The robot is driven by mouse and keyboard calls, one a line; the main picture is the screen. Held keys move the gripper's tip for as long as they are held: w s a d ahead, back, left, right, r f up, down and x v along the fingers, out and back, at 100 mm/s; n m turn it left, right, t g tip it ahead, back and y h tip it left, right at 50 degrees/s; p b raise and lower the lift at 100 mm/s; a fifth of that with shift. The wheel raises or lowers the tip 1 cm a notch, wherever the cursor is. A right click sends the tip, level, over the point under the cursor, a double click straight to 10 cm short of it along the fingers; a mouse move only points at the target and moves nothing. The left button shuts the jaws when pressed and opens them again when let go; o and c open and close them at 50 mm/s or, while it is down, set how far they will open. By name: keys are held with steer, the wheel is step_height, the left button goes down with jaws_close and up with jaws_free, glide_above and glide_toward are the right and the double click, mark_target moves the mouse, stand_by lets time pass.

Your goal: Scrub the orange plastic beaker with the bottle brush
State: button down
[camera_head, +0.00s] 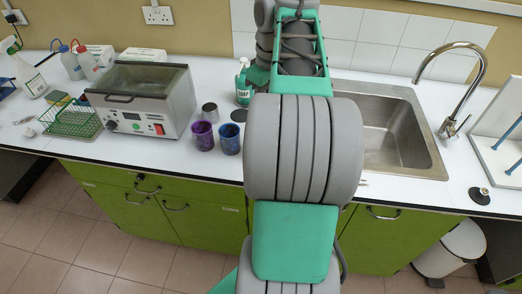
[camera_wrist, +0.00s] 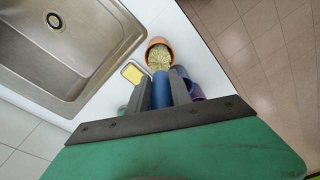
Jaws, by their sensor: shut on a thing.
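The orange plastic beaker (camera_wrist: 151,42) shows at the top middle of the wrist view, on the white counter near the sink. My gripper (camera_wrist: 161,80) is shut on a blue handle (camera_wrist: 161,92), which appears to be that of the bottle brush. The brush's yellowish bristles (camera_wrist: 158,58) lie over or inside the beaker's mouth and hide most of its interior; how deep they reach I cannot tell. In the head view my arm hides the beaker, the brush and my gripper.
A purple cup (camera_head: 203,135) and a blue cup (camera_head: 230,139) stand left of my arm, beside a steel bath (camera_head: 145,98). A soap bottle (camera_head: 243,83) stands behind. The sink (camera_head: 390,130) lies right. A yellow-topped item (camera_wrist: 133,73) sits close beside the beaker.

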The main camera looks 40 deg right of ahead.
step_height(320, 180, down, 2)
steer(key=shift+f+b, duration=0.1)
steer(key=shift+b, duration=0.5)
step_height(320, 180, up, 4)
steer(key=p, duration=0.3)
steer(key=shift+f+p, duration=0.2)
steer(key=shift+p, duration=0.15)
step_height(320, 180, down, 3)
steer(key=b, duration=0.3)
steer(key=shift+f, duration=0.2)
steer(key=shift+r, duration=0.1)
